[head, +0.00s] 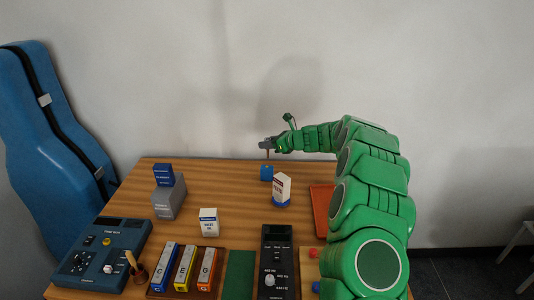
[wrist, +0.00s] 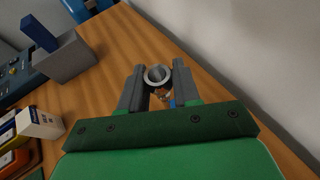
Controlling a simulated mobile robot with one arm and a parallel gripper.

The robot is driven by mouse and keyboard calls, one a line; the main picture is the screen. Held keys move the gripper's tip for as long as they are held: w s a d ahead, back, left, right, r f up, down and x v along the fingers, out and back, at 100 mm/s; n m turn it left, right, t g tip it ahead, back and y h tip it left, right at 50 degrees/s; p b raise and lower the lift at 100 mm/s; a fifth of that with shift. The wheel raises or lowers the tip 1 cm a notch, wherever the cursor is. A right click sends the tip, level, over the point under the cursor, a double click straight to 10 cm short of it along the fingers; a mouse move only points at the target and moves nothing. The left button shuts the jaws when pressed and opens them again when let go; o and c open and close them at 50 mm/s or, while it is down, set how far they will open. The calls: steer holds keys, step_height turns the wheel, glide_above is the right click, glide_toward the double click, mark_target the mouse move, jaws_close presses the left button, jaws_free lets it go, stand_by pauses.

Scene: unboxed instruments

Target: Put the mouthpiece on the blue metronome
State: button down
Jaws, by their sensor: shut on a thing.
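My gripper (head: 267,145) is shut on a silver ring-rimmed mouthpiece (wrist: 158,75), which sits between the two fingers in the wrist view. In the head view a thin stem hangs below the fingers, above the table. In the wrist view a bit of blue (wrist: 172,103) shows beneath the fingers, mostly hidden. The head view is too small to tell whether mouthpiece and block touch; a gap seems to show.
A grey box (head: 168,203) with a blue box (head: 163,175) on top stands left. Devices and coloured blocks line the front edge. A red tray (head: 321,205) lies beside my arm.

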steer(key=shift+w+a+f, duration=0.1)
steer(key=shift+w+f, duration=0.3)
steer(key=shift+f, duration=0.6)
steer(key=shift+w+a+f, duration=0.1)
steer(key=shift+w+f, duration=0.25)
steer(key=shift+f, duration=0.6)
steer(key=shift+w+f, duration=0.4)
steer(key=shift+f, duration=0.6)
steer(key=c, duration=0.8)
jaws_free()
steer(key=shift+f, duration=0.1)
